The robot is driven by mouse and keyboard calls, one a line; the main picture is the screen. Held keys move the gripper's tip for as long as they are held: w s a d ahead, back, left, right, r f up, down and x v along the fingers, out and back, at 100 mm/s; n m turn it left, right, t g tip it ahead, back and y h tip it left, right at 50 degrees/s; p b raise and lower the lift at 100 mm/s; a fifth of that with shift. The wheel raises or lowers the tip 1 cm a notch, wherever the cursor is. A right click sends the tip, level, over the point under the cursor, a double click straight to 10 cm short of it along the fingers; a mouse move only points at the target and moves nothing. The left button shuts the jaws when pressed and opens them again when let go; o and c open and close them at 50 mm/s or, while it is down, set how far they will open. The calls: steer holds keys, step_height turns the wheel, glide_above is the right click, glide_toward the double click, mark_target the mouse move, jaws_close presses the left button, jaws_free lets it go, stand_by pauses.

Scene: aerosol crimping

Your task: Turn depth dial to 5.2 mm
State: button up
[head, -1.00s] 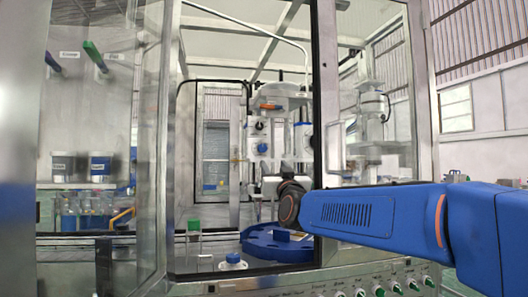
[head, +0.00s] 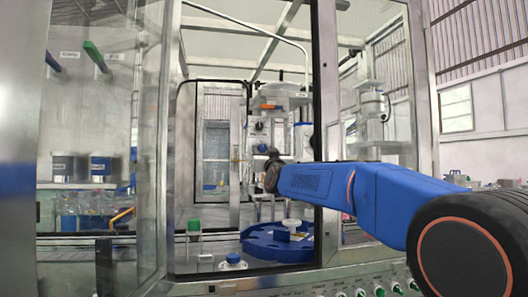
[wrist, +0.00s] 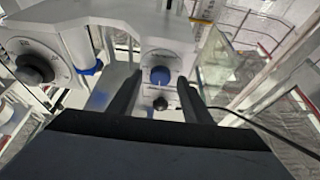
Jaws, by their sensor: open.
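In the wrist view, a blue knob (wrist: 160,77) with a pale mark sits on a light housing, between and beyond my gripper's two dark fingers. My gripper (wrist: 160,74) is open and no contact with the knob shows. A small black knob (wrist: 160,103) sits below the blue one. A larger black dial (wrist: 36,68) with a scale ring is at the left. Their labels and numbers are too small to read, so I cannot tell which is the depth dial. In the head view, the blue knob (head: 262,148) shows on the crimping machine (head: 284,103), just above my arm's end.
A glass-panelled enclosure with a metal frame (head: 319,90) surrounds the machine, and my arm reaches inside. A blue round tray (head: 268,251) stands below my arm. A green-capped item (head: 194,225) and a blue-capped item (head: 233,259) stand to its left. A dark cable passes right of my fingers.

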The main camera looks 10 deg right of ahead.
steer(key=shift+w+r, duration=0.15)
steer(key=shift+w, duration=0.25)
steer(key=c, duration=1.1)
steer(key=shift+o, duration=0.2)
steer(key=m+h, duration=0.1)
steer(key=m, duration=0.2)
steer(key=m+h, duration=0.2)
steer(key=m, duration=0.1)
steer(key=shift+a, duration=0.2)
steer(key=shift+m+g+h, duration=0.5)
steer(key=shift+m+h, duration=0.2)
steer(key=shift+m, duration=0.9)
steer(key=shift+m+g+h, duration=0.5)
steer(key=shift+m+h, duration=0.2)
steer(key=shift+m, duration=0.9)
